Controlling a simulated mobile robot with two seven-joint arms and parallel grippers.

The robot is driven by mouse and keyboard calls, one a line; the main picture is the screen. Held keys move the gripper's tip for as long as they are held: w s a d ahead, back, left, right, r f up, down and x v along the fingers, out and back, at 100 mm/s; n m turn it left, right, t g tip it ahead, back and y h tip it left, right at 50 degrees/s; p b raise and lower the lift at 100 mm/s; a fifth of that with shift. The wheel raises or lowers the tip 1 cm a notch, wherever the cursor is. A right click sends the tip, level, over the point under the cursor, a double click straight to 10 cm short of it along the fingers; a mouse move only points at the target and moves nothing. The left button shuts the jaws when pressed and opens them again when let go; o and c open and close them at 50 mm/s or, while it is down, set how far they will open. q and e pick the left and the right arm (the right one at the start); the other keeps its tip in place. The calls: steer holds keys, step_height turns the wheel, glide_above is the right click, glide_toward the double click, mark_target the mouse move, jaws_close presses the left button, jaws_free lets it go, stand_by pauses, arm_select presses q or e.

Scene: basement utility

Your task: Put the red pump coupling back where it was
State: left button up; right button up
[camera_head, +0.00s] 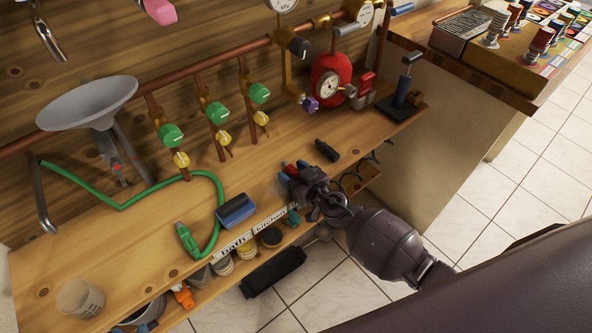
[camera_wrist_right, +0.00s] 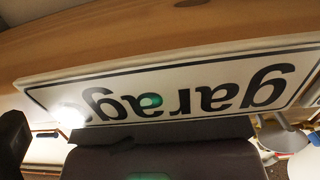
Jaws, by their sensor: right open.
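A red pump (camera_head: 331,76) with a dial stands at the back of the bench in the head view. A red fitting (camera_head: 367,82) sits at its right side. Another small red piece (camera_head: 289,168) shows at the tip of my right gripper (camera_head: 291,178), partly hidden by it. I cannot tell which red piece is the coupling. My right gripper is open at the bench's front edge. In the right wrist view a "garage" label (camera_wrist_right: 185,92) fills the middle and no red part shows. My left gripper is not in view.
A black cylinder (camera_head: 327,150) lies on the bench behind my right gripper. A blue-grey block (camera_head: 237,211) and a green hose (camera_head: 112,206) lie to the left. Valves with green handles (camera_head: 217,112) line the wall. A black hand tool (camera_head: 402,90) stands at the right end.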

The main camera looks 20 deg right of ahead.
steer(key=v, duration=1.1)
steer(key=shift+d+r, duration=0.2)
steer(key=shift+w, duration=0.15)
steer(key=s+d+f+m+g+h, duration=0.1)
steer(key=s+d+f+g+h, duration=0.1)
steer(key=s, duration=0.7)
steer(key=s+d+f+m+g+h, duration=0.2)
steer(key=s+d+h, duration=0.1)
steer(key=s, duration=0.6)
steer(key=shift+d+f+h, duration=0.25)
steer(key=shift+d+h, duration=0.15)
steer(key=shift+d, duration=0.5)
steer(key=shift+w, duration=0.1)
